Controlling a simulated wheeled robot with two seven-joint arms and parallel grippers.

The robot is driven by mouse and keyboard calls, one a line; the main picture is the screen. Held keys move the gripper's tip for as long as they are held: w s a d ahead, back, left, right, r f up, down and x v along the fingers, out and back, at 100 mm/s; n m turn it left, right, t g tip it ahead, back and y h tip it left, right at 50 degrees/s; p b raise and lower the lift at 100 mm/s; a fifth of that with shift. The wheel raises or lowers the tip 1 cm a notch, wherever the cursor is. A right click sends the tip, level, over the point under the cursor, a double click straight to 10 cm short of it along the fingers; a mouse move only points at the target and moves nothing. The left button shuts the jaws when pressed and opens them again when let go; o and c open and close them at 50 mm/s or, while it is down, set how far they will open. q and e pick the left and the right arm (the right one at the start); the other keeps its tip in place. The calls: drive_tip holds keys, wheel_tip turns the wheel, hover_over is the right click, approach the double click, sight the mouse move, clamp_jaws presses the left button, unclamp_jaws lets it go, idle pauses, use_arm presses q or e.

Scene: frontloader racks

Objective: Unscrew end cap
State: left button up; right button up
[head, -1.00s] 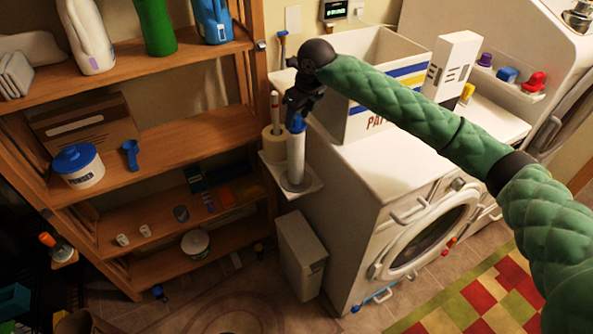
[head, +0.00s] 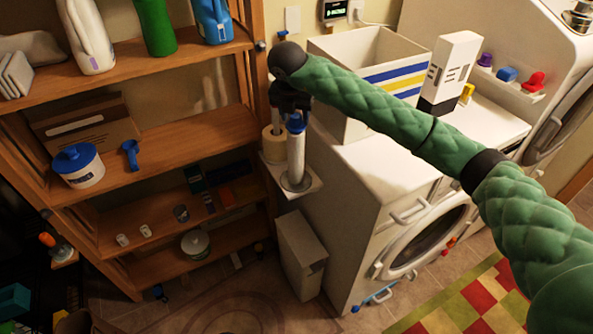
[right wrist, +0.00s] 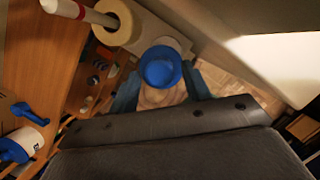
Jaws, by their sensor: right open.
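A blue end cap (head: 295,122) sits on top of an upright white cylinder (head: 296,155), which stands on a small white ledge between the wooden rack and the white machine. In the right wrist view the cap (right wrist: 160,67) is seen from above, and it hides most of the cylinder. My right gripper (head: 291,108) is open just above and around the cap. Its two bluish fingers (right wrist: 160,90) show to the left and right of the cap, with small gaps. My left gripper is not in view.
A cream roll with a thin rod (head: 275,143) stands close beside the cylinder. A large white box with stripes (head: 345,120) stands on the machine to the right. The wooden rack (head: 190,150) with bottles and tubs is on the left. A white bin (head: 301,255) stands below.

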drive_tip(key=shift+m, duration=0.6)
drive_tip(key=shift+f, duration=0.3)
drive_tip(key=c, duration=0.9)
drive_tip(key=n, duration=0.2)
drive_tip(key=n+y, duration=0.1)
drive_tip(key=n, duration=0.3)
drive_tip(key=shift+d+n+y, duration=0.3)
drive_tip(key=shift+d+n, duration=0.05)
drive_tip(key=shift+n, duration=0.05)
drive_tip(key=n+y, duration=0.1)
drive_tip(key=n, duration=0.6)
drive_tip(key=shift+w+d+g+y, duration=0.1)
drive_tip(key=shift+d+g+y, duration=0.05)
drive_tip(key=shift+g+y, duration=0.25)
drive_tip(key=o, duration=0.9)
